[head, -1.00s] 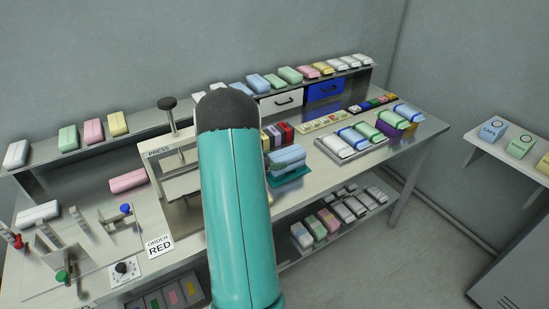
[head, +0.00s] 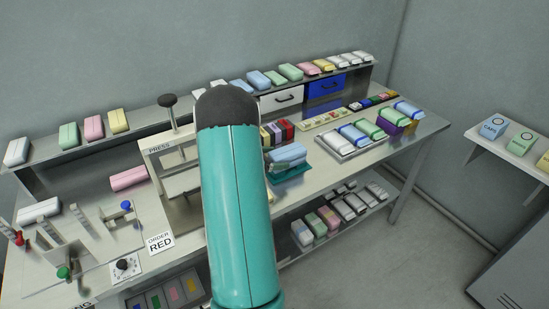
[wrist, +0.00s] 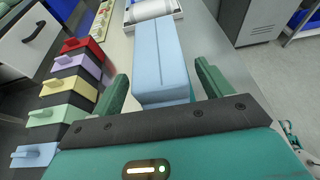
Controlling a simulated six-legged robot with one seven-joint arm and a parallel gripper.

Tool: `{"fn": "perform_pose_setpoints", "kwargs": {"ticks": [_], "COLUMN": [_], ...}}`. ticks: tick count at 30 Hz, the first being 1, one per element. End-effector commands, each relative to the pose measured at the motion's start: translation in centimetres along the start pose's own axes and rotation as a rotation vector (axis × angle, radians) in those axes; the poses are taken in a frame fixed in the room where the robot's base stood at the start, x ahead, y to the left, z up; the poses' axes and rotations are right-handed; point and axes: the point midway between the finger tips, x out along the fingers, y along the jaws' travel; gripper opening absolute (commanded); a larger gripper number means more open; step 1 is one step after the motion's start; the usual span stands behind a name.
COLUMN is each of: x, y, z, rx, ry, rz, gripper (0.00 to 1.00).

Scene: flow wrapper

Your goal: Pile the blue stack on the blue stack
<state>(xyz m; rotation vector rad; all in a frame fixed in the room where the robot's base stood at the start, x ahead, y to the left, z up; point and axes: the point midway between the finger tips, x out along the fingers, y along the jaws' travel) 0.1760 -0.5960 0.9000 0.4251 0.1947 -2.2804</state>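A light blue stack (head: 287,152) stands on the bench just right of my arm in the head view. In the wrist view the blue stack (wrist: 160,52) lies between the two green fingers of my gripper (wrist: 162,82). Narrow gaps show on both sides, so the fingers look apart around it. Other blue pieces are a blue bar (head: 353,133) on the white tray and a blue block (head: 409,109) at the bench's right end. I cannot tell how many layers each has.
The tray (head: 349,156) also holds white and green bars. A press (head: 160,148) stands left of my arm. Coloured holders (wrist: 66,88) line the left side in the wrist view. A back shelf (head: 90,147) carries several bars. Some bare bench (head: 317,167) lies before the tray.

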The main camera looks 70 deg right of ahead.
Motion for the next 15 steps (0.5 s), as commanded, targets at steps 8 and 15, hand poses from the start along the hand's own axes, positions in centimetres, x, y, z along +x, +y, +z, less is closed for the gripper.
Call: {"fn": "perform_pose_setpoints", "kwargs": {"ticks": [8,15], "x": [-0.1,-2.4], "y": [0.0,0.1], "z": [0.0,0.0], "rx": [0.000,-0.001], "ry": [0.000,-0.001], "rz": [0.000,0.003], "gripper": [0.79,0.79]}}
